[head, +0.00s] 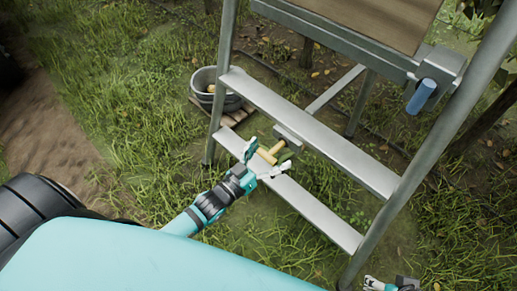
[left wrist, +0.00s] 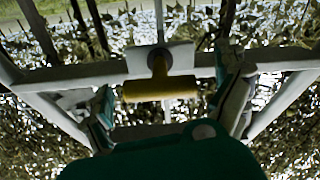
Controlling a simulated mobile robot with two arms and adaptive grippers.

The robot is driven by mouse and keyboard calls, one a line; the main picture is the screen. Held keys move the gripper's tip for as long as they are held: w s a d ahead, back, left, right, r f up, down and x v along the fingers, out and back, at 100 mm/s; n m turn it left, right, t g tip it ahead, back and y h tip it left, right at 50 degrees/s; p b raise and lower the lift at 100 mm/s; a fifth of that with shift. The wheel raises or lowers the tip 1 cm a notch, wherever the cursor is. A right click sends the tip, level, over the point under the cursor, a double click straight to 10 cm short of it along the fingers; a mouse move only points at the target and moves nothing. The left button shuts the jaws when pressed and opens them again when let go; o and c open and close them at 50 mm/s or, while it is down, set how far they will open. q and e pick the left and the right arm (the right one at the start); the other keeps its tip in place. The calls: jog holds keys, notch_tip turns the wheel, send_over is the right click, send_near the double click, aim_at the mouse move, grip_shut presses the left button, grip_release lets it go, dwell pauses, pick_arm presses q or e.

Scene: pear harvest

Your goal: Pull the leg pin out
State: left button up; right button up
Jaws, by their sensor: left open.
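The leg pin (head: 267,156) has a yellow T-shaped handle and sits in a grey bracket low on the metal ladder (head: 310,135). In the left wrist view the pin's handle (left wrist: 160,89) lies crosswise, with its dark shaft running into the pale bracket (left wrist: 160,58). My left gripper (head: 267,160) is open, its fingers on either side of the handle. In the left wrist view gaps show between the handle ends and the fingers. My right gripper (head: 392,286) shows only partly at the bottom edge; its jaws are unclear.
A grey bucket (head: 205,79) with something yellow in it stands on a wooden pallet behind the ladder's left leg. A blue handle (head: 421,96) hangs from a grey box at the ladder's upper right. Grass (head: 110,110) at the left is clear.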

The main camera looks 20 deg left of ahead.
pick_arm(q)
jog(key=v, duration=1.1)
jog(key=shift+s, duration=0.25)
